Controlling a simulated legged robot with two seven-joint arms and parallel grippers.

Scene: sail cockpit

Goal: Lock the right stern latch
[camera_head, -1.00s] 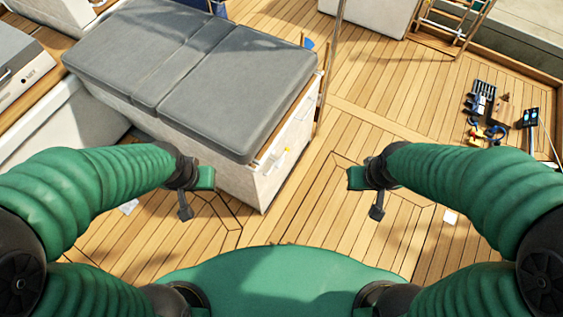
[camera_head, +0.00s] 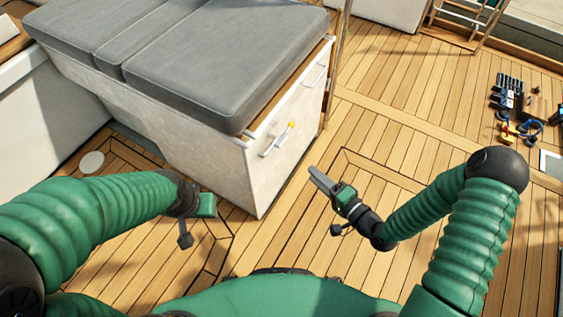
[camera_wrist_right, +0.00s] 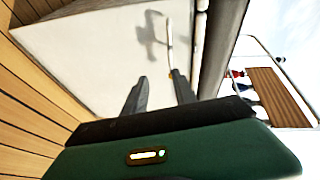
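The latch (camera_head: 277,140) is a pale metal lever with a yellow tip, on the white end face of the cushioned bench. It slants, with its yellow end up and right. It also shows in the right wrist view as a pale lever (camera_wrist_right: 169,45) casting a shadow on the white panel. My right gripper (camera_head: 316,176) is in front of that face, lower right of the latch and apart from it. In the wrist view its two fingers (camera_wrist_right: 160,84) are spread and empty, pointing toward the panel. My left gripper (camera_head: 206,206) is left of the bench corner; its fingers are not clear.
The bench (camera_head: 190,160) with grey cushions (camera_head: 210,75) fills the upper left. A second handle (camera_head: 316,76) is farther along its end face, near an upright pole (camera_head: 338,55). Tools (camera_head: 507,95) lie on the deck at right. The wooden deck (camera_head: 390,140) between is clear.

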